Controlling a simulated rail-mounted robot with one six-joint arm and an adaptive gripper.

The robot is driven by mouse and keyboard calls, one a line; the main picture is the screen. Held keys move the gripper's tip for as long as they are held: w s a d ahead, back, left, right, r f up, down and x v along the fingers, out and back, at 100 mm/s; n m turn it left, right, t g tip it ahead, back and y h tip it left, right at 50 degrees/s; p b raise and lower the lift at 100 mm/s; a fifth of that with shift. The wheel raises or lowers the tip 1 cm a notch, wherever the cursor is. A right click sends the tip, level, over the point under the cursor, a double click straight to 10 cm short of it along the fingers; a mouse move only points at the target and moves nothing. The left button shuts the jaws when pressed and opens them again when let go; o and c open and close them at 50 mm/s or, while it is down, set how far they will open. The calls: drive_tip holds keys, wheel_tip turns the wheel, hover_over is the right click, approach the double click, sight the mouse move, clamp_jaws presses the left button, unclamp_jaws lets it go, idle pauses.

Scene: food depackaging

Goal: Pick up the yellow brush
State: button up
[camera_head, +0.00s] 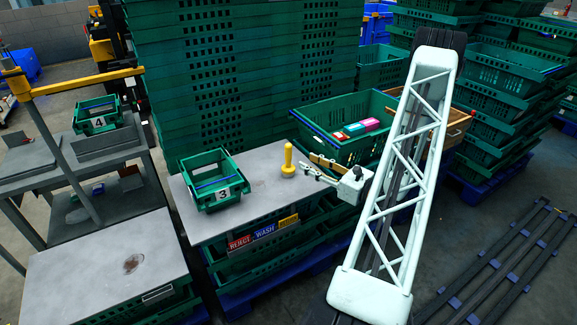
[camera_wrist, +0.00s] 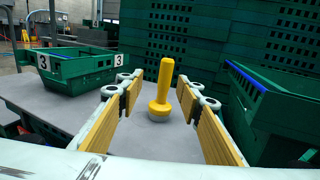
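The yellow brush (camera_head: 288,160) stands upright on the grey table (camera_head: 246,170), handle up and round head down. In the wrist view the brush (camera_wrist: 161,90) is near the middle, beyond my fingertips and between their lines. My gripper (camera_head: 316,167) is just to the right of the brush in the head view, low over the table. In the wrist view my gripper (camera_wrist: 158,92) is open, with its two wood-coloured finger pads wide apart and nothing between them. The pads do not touch the brush.
A green bin marked 3 (camera_head: 214,181) stands left of the brush on the table. A large green crate (camera_head: 325,143) with small coloured packages (camera_head: 357,128) is behind and right of my gripper. Tall crate stacks (camera_head: 235,70) rise behind.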

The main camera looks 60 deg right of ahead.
sight(291, 154)
drive_tip(key=shift+s+d+f+m+h, duration=0.3)
drive_tip(key=shift+s+d+f+h, duration=0.1)
drive_tip(key=shift+s+d+f, duration=0.2)
drive_tip(key=shift+w, duration=0.1)
drive_tip(key=shift+w+d+b, duration=0.2)
drive_tip(key=shift+w+b, duration=0.05)
drive_tip(key=shift+w, duration=1.15)
drive_tip(key=shift+w+d+b, duration=0.15)
drive_tip(key=shift+w+b, duration=0.15)
drive_tip(key=shift+w, duration=1.05)
drive_tip(key=shift+w+d+b, duration=0.2)
drive_tip(key=shift+w+b, duration=0.05)
drive_tip(key=shift+w, duration=1.15)
drive_tip(key=shift+w, duration=0.1)
drive_tip(key=shift+w+f+b, duration=0.2)
drive_tip(key=shift+w+b, duration=0.55)
drive_tip(key=shift+w, duration=0.85)
drive_tip(key=shift+w+d+r, duration=0.1)
drive_tip(key=shift+w+d, duration=0.1)
drive_tip(key=shift+w, duration=0.7)
drive_tip(key=shift+c, duration=0.9)
